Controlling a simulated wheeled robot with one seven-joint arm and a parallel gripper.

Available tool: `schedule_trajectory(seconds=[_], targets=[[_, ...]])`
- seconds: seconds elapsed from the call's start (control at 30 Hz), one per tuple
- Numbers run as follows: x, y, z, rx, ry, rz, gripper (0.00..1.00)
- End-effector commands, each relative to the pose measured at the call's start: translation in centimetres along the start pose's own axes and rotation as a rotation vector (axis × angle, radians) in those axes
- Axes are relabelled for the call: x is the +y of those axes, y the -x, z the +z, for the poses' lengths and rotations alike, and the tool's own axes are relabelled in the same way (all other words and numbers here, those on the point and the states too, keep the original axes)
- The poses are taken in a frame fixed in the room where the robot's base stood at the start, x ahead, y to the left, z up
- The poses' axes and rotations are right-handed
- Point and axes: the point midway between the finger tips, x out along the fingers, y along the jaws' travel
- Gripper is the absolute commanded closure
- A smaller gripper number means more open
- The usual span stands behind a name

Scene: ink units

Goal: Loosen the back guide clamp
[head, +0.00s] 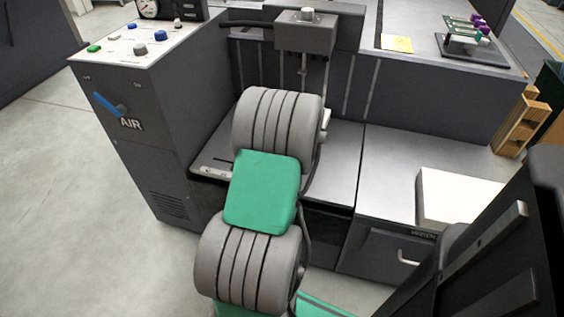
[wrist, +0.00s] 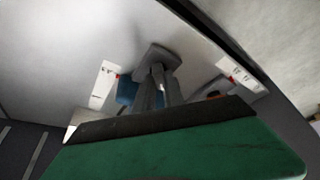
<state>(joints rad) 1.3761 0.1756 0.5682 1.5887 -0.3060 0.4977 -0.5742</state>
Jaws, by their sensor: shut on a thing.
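In the wrist view my gripper (wrist: 157,78) reaches down to a pale metal bed, its dark fingers closed together on a small part that they mostly hide. I take this part to be the back guide clamp. A blue piece (wrist: 127,92) shows just left of the fingers, partly covered by them. A white scale strip with a red mark (wrist: 104,84) lies left of it, and another white strip (wrist: 238,74) lies to the right. In the head view my own grey and green arm hides the gripper and the clamp.
A dark cabinet with a blue AIR lever (head: 112,105) and buttons stands at the left. A grey block with a knob (head: 305,37) overhangs the bed (head: 335,160). A white paper stack (head: 455,197) lies on the right. A rack of small boards (head: 468,42) stands at the back right.

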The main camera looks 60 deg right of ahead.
Motion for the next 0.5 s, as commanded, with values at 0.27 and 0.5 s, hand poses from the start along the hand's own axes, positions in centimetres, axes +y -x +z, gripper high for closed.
schedule_trajectory(seconds=[0.27, 0.5], targets=[[-0.09, -0.04, 0.00, 0.000, 0.001, -0.002, 0.77], [-0.01, -0.02, 0.02, 0.000, -0.001, 0.000, 0.64]])
